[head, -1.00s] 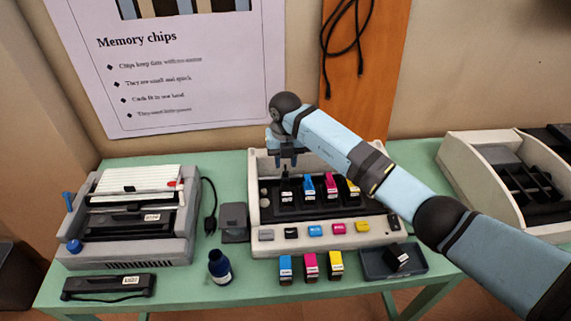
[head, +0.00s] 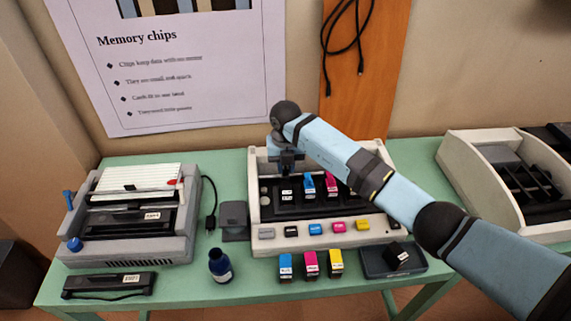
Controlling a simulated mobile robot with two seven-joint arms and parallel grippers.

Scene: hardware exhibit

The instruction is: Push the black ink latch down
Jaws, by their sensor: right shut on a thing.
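The beige printer (head: 345,243) stands open in the middle of the green table. Its dark carriage holds a black ink cartridge (head: 287,191) in the leftmost slot, with cyan (head: 309,186) and magenta (head: 331,184) cartridges to its right. My right gripper (head: 287,171) reaches down from above at the black slot. It is shut on the black ink latch, which is small, dark and mostly hidden by the fingers. I cannot tell the latch's exact angle. My right forearm hides the slot at the right end. My left gripper is out of view.
Spare cyan (head: 285,268), magenta (head: 310,265) and yellow (head: 336,263) cartridges stand in front of the printer. A dark tray (head: 374,262) holds a black cartridge. An ink bottle (head: 220,267) and another printer (head: 130,225) are to the left.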

